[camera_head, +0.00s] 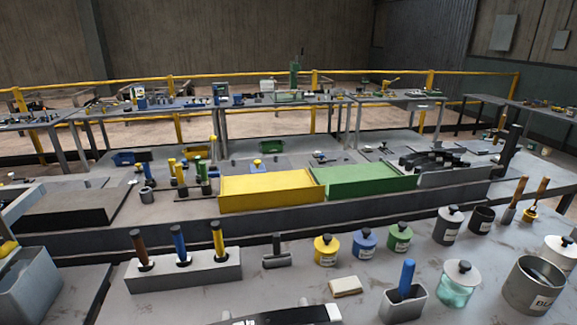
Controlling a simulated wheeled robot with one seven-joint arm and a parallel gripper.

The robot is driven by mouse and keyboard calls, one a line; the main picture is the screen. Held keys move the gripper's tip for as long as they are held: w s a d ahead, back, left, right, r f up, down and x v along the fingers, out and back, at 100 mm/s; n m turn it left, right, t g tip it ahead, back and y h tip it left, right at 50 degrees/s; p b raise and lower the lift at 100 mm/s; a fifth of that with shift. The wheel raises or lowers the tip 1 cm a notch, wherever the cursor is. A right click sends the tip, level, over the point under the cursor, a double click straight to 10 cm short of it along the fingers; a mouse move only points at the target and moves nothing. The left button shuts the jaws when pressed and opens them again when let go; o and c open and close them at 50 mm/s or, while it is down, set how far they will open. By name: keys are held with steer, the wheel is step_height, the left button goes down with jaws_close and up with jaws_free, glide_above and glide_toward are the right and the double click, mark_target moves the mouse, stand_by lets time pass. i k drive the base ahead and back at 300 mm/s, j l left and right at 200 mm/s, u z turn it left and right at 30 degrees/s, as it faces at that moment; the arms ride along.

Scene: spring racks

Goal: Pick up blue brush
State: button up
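A blue-handled tool (406,276) stands upright in a grey square cup (402,305) on the near table, right of the middle; its lower end is hidden in the cup, so I cannot tell if it has bristles. A second blue handle (179,241) stands in a light grey block (203,271) at the left, between a brown handle (138,246) and a yellow handle (218,238). Its lower end is hidden in the block. I cannot tell which of the two is the blue brush. I see no gripper fingers in this view.
Yellow, blue and green lidded pots (364,243) stand behind the cup. A glass jar (457,284) and a metal pot (531,286) stand to its right. A pale block (345,287) lies to its left. A dark bar (275,317) lies at the front edge.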

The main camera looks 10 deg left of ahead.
mark_target(183, 261)
steer(key=u, duration=0.7)
